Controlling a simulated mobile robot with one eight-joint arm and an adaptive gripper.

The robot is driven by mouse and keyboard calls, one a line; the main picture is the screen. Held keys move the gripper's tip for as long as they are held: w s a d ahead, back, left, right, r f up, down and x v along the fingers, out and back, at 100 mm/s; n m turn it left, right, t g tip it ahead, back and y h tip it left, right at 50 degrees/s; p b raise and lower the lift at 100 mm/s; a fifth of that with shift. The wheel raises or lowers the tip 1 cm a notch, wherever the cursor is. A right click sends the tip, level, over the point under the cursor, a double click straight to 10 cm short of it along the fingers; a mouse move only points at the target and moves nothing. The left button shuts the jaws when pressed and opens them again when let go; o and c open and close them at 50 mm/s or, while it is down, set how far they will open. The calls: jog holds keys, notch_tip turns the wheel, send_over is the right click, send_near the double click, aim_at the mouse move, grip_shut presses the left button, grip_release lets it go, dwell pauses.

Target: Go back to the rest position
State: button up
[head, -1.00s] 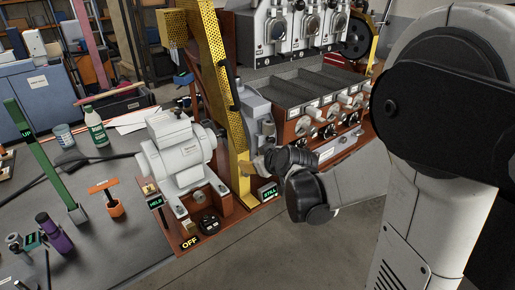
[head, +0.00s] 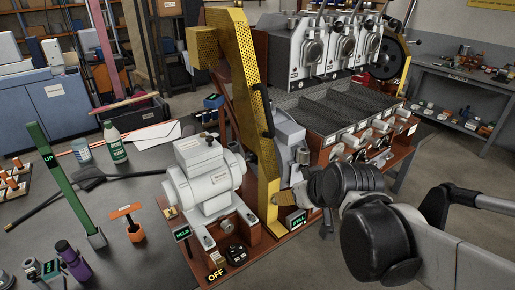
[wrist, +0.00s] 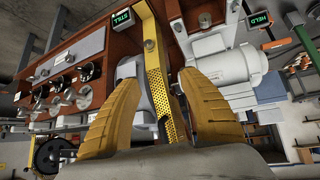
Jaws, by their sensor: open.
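My gripper (wrist: 165,105) shows in the wrist view as two yellow-brown fingers, spread apart with nothing between them. Beyond the gap stand the yellow perforated guard (wrist: 153,75) and the grey motor (wrist: 222,70). In the head view my arm reaches in from the right, and its wrist is in front of the roaster's red-brown base, right of the yellow guard (head: 255,120). The fingertips are mostly hidden there, close to the guard's lower end and the "STILL" sign (head: 298,221). I cannot tell whether they touch anything.
The roaster's grey trays (head: 345,108) and row of knobs are behind my wrist. The grey motor (head: 205,180), "OFF" sign (head: 216,272), green lever (head: 65,185) and green-labelled bottle (head: 115,143) are to the left. A side bench (head: 460,85) stands at the far right. Floor shows between.

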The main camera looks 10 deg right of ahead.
jog(key=s+a+m+g, duration=0.1)
jog(key=s, duration=1)
jog(key=shift+s+a+f+g+h, duration=0.15)
jog(key=shift+a+f+g+h, duration=0.15)
jog(key=shift+a+g, duration=0.1)
